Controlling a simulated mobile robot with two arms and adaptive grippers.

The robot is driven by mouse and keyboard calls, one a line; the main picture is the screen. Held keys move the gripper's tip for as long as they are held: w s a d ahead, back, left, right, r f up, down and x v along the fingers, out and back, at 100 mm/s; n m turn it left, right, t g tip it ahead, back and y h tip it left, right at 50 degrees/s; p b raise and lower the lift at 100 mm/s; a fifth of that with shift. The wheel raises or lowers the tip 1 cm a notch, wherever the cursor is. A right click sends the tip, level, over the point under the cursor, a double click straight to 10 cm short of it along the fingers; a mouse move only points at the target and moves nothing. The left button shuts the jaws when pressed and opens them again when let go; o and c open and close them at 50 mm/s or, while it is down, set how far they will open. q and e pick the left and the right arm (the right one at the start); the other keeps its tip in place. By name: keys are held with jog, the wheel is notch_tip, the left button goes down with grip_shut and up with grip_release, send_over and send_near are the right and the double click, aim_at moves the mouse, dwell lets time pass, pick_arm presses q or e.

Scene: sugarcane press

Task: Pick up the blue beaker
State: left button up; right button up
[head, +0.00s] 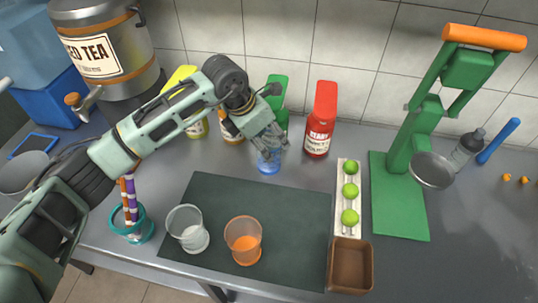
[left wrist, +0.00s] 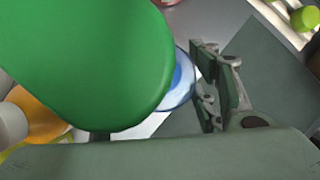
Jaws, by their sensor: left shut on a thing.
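The blue beaker (head: 268,163) is a small clear cup with a blue base, upright behind the dark mat in the head view. My left gripper (head: 267,143) reaches down over it from the upper left and is shut on it, hiding its upper part. In the left wrist view, the blue beaker (left wrist: 182,78) shows partly beside a gripper finger (left wrist: 222,85). A large green bottle (left wrist: 85,60) covers much of that view and hides the rest of the beaker. My right gripper is not in view.
The green bottle (head: 277,84) and a red bottle (head: 321,120) stand close behind my left gripper. A clear cup (head: 187,228) and an orange cup (head: 243,240) stand on the mat (head: 292,215). A green press (head: 400,200) and a tray of limes (head: 340,196) are to the right.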

pick_arm(q)
jog(key=c, duration=0.8)
jog(key=shift+r, duration=0.15)
